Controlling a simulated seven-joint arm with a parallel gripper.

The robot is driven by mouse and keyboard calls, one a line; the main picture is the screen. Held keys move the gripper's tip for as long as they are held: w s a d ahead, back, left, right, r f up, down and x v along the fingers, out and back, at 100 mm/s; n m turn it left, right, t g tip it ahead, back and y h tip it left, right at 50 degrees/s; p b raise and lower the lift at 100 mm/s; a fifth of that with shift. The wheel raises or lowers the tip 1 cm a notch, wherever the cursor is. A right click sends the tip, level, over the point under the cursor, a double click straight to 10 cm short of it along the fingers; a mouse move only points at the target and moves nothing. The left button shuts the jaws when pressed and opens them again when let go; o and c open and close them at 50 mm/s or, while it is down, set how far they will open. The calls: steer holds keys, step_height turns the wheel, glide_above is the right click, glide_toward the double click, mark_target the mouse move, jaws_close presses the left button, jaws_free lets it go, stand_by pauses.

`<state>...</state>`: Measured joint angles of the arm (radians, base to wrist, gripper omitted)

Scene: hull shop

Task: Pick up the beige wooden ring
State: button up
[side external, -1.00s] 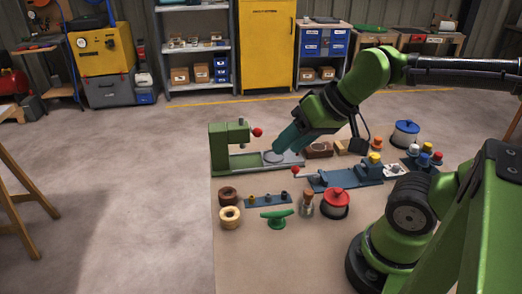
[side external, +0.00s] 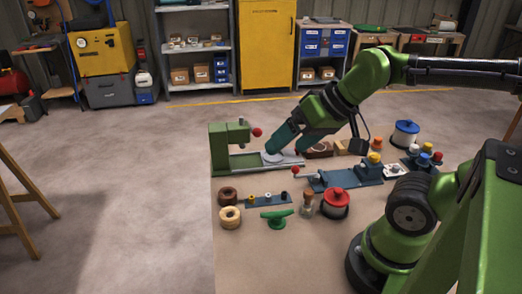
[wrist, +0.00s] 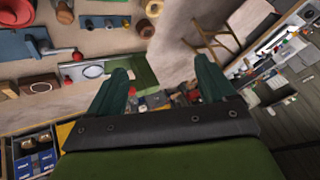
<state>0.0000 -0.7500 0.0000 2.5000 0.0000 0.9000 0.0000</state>
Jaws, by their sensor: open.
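The beige wooden ring (side external: 230,217) lies flat at the near left of the work surface, just in front of a dark brown ring (side external: 228,196). In the wrist view the beige ring (wrist: 153,8) is at the top edge, partly cut off, with the brown ring (wrist: 146,28) below it. My gripper (side external: 284,151) is open and empty, above the green press at the back. It is well behind and to the right of the beige ring. Its two teal fingers (wrist: 161,67) stand wide apart in the wrist view.
A green press (side external: 218,150) with a red knob stands behind the rings. A blue strip with pegs (side external: 268,200), a green cleat (side external: 277,218), a corked bottle (side external: 307,205) and a red-topped spool (side external: 335,204) lie to the right. Left of the beige ring is clear.

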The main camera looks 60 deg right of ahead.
steer(key=n+g+h, duration=0.2)
steer(key=n+g, duration=0.2)
steer(key=g, duration=0.3)
glide_above(231, 217)
steer(key=f, duration=1.6)
steer(key=shift+d+f, duration=0.2)
steer(key=shift+f, duration=0.2)
steer(key=shift+a+f, duration=0.2)
steer(key=shift+f, duration=2.9)
steer(key=c, duration=1.1)
